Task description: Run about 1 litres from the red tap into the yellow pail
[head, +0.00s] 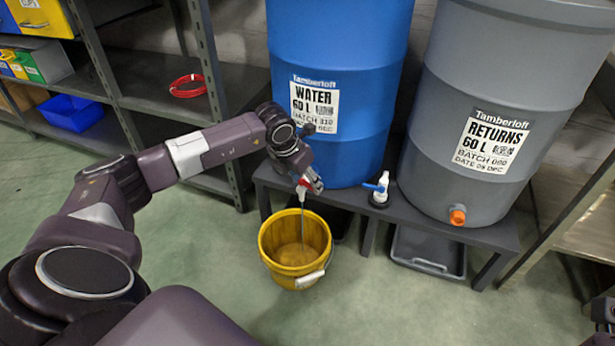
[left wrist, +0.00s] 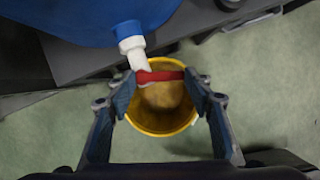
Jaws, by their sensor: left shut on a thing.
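The red tap (head: 301,191) is at the foot of the blue water barrel (head: 338,45). In the left wrist view its red lever (left wrist: 160,76) lies crosswise under a white tap body (left wrist: 132,47). My left gripper (head: 312,182) is shut on the red lever, with a finger at each end in the left wrist view (left wrist: 161,82). A thin stream (head: 303,225) runs from the tap down into the yellow pail (head: 272,272). The pail stands upright on the floor beneath; its water level is hard to tell. A dark part at the lower right edge may be my right gripper (head: 604,312).
A grey bench (head: 480,236) carries the blue barrel and a grey returns barrel (head: 490,80) with an orange plug (head: 457,215). A grey tray (head: 428,252) lies below. Shelves (head: 150,90) stand left; the front floor is clear.

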